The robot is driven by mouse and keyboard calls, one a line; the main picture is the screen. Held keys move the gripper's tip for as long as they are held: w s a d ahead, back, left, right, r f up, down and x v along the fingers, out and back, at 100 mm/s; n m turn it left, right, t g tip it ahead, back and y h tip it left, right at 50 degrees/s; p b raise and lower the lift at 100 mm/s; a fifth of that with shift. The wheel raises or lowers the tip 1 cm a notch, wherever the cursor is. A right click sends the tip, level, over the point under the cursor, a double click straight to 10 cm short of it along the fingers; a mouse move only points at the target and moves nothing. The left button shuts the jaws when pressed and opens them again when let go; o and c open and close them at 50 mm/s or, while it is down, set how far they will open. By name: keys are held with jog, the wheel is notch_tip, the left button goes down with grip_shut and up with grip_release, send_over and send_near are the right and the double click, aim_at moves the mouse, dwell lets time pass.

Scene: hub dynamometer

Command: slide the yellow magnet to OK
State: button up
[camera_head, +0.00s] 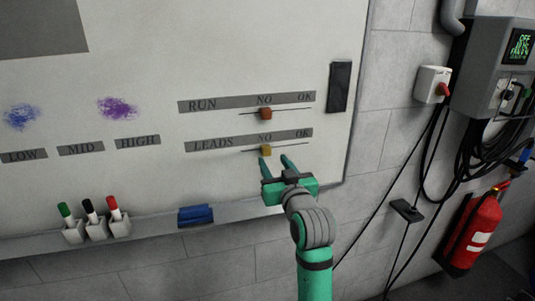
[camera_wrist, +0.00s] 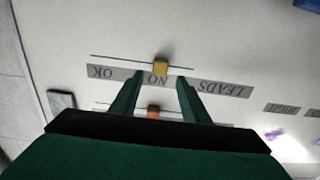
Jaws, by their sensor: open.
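The yellow magnet (camera_head: 266,150) sits on the thin line of the LEADS strip (camera_head: 215,144), below the word NO. The word OK (camera_head: 302,134) is at the right end of that strip. My gripper (camera_head: 273,161) is open and empty, just below the magnet in the head view. In the wrist view the picture is upside down; the yellow magnet (camera_wrist: 160,66) lies beyond and between the two fingertips, and OK (camera_wrist: 102,72) is on the left. I cannot tell whether the fingers touch the board.
A red-brown magnet (camera_head: 265,114) sits below NO on the RUN strip (camera_head: 205,104) above. A black bar (camera_head: 339,87) is at the board's right edge. Below are a marker tray (camera_head: 150,227) with several markers and a blue eraser (camera_head: 196,215). A fire extinguisher (camera_head: 473,232) stands right.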

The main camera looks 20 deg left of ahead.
aim_at(267, 152)
jog(key=x, duration=0.6)
jog(key=shift+w+a, duration=0.2)
jog(key=shift+w, duration=0.05)
jog(key=shift+c, duration=0.7)
